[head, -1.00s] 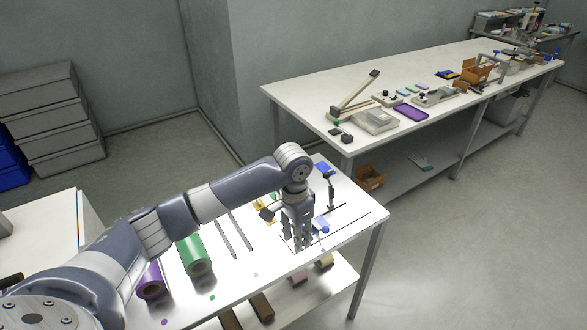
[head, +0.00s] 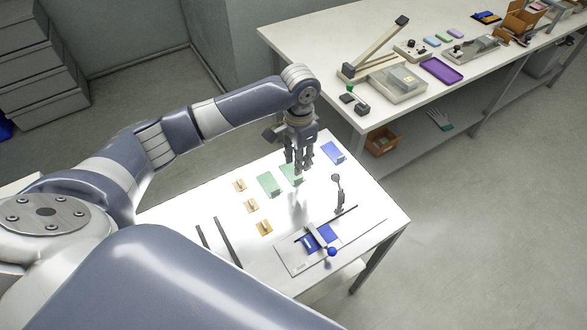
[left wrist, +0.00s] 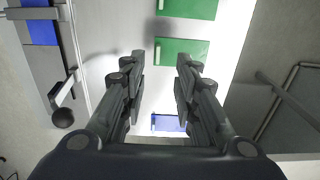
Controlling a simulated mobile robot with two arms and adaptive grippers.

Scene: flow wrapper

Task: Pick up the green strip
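Two flat green strips lie on the white table. One green strip (head: 269,184) is fully visible in the head view. The other green strip (head: 288,174) is partly hidden behind my left gripper (head: 298,168). In the left wrist view, one green strip (left wrist: 183,52) is just beyond the fingertips, and the other green strip (left wrist: 188,8) is cut by the top edge. My left gripper (left wrist: 160,62) points down with its fingers apart and nothing between them. It appears to be above the table, near the partly hidden strip. My right gripper is not in view.
A blue strip (head: 333,152) lies at the table's far edge. Several small yellow pieces (head: 252,206) and two dark bars (head: 228,242) lie left of a fixture plate (head: 294,262) with a blue-knobbed lever. A longer white bench (head: 300,45) stands behind.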

